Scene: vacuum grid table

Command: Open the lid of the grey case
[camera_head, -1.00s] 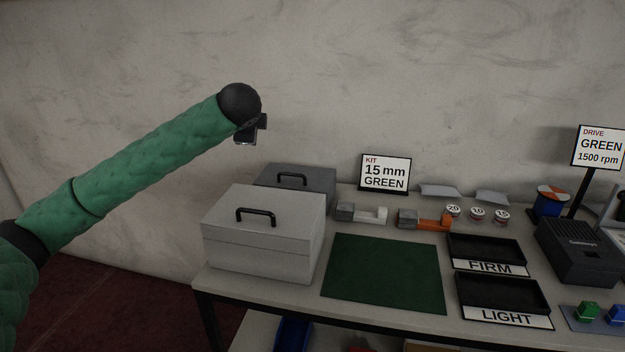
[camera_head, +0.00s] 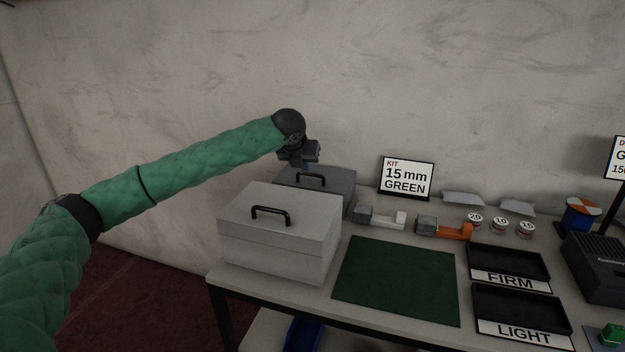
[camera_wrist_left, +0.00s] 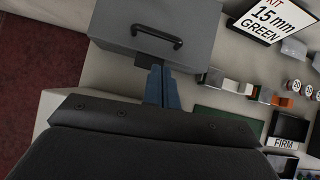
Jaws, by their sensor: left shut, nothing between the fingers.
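Two closed cases with black handles stand at the left end of the table. The front one is a light grey case (camera_head: 280,240). Behind it is a darker grey case (camera_head: 338,184), partly hidden by the front case and my gripper. My left gripper (camera_head: 307,165) is above the darker case, near its handle (camera_head: 310,178). In the left wrist view its blue-grey fingers (camera_wrist_left: 163,86) are shut and empty, pointing toward the darker case (camera_wrist_left: 190,25) and its handle (camera_wrist_left: 157,37). The light case (camera_wrist_left: 58,100) shows only in part there. My right gripper is not in view.
A kit sign (camera_head: 406,178) reads 15 mm green. A dark green mat (camera_head: 397,281) lies right of the light case, bare. Two black trays (camera_head: 508,262), clamp-like parts (camera_head: 443,229) and several labelled round pieces (camera_head: 500,222) lie further right. The wall is close behind.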

